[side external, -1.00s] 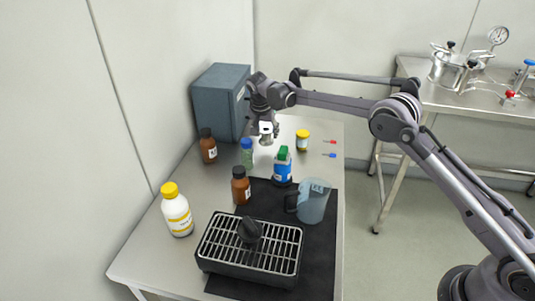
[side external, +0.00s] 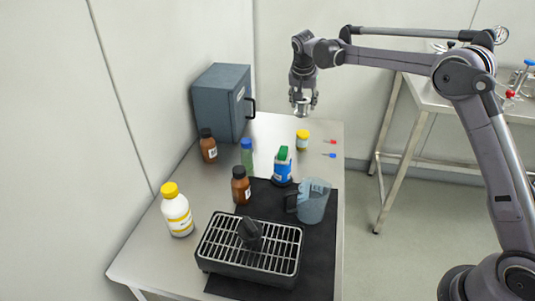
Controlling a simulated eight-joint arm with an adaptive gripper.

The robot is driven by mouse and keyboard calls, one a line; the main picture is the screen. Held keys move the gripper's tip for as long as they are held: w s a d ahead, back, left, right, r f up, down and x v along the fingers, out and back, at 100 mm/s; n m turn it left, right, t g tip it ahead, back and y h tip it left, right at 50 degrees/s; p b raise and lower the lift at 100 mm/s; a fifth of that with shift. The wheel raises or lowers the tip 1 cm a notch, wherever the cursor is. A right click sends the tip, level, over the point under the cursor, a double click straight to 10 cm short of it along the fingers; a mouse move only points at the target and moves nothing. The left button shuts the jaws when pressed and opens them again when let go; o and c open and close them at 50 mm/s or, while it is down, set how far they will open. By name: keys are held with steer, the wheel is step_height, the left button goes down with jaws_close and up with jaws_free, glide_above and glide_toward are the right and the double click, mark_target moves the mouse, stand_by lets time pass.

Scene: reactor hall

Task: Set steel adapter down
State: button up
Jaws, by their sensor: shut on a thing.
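My gripper (side external: 303,101) is raised above the far right part of the steel table (side external: 270,128), with its fingers pointing down. It is shut on the steel adapter (side external: 303,110), a small silvery piece that shows between and below the fingertips. The adapter is held in the air, above and behind the yellow-capped jar (side external: 302,140). The fingers partly hide the adapter's upper part.
A blue-grey cabinet (side external: 219,100) stands at the back left. Brown bottles (side external: 208,150), a blue-capped bottle (side external: 247,155), a green-capped blue bottle (side external: 283,168), a jug (side external: 313,205), a white bottle (side external: 177,215) and a black rack (side external: 250,250) occupy the table. Its far right is mostly clear.

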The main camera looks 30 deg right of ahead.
steer(key=shift+w+a+r, duration=0.2)
steer(key=shift+a+r, duration=0.45)
steer(key=shift+r, duration=0.25)
steer(key=w+a+n+t+y, duration=0.2)
steer(key=a+n, duration=0.6)
steer(key=a, duration=2.3)
steer(key=shift+y, duration=0.3)
steer(key=shift+s+d+f, duration=0.15)
steer(key=shift+f, duration=2.5)
steer(key=shift+s+d+f, duration=0.1)
steer(key=shift+s+f, duration=0.05)
steer(key=shift+f, duration=2.45)
steer(key=shift+s+d+f, duration=0.15)
steer(key=shift+f, duration=2.5)
steer(key=o, duration=1.3)
steer(key=shift+f, duration=0.15)
